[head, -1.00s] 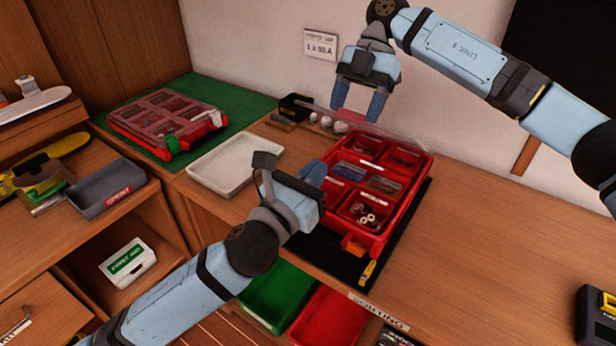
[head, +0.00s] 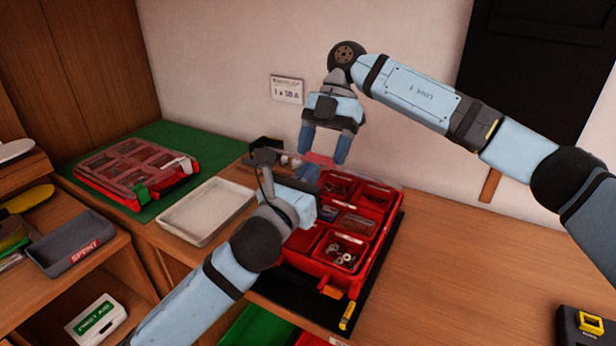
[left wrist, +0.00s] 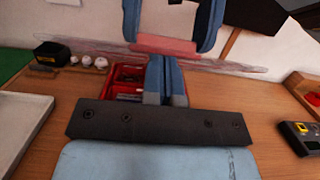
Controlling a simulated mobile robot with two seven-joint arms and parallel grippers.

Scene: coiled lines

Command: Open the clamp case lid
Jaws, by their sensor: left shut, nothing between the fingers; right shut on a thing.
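The red clamp case (head: 374,245) stands on a black mat on the bench, its compartments showing small parts. Its clear lid (head: 386,181) is raised and seen almost edge-on at the back of the case; it also shows in the left wrist view (left wrist: 225,68) as a thin band. My right gripper (head: 325,152) points down there, its fingers either side of a reddish part (left wrist: 165,46) at the lid's edge. My left gripper (head: 306,178) is shut and empty, over the case's left back part. Its arm hides the case's left side.
Another red case (head: 125,165) with a clear lid lies shut on a green mat (head: 215,143). A white tray (head: 207,212) stands left of the red case. Small balls (left wrist: 87,62) and a black box (left wrist: 52,52) are near the wall.

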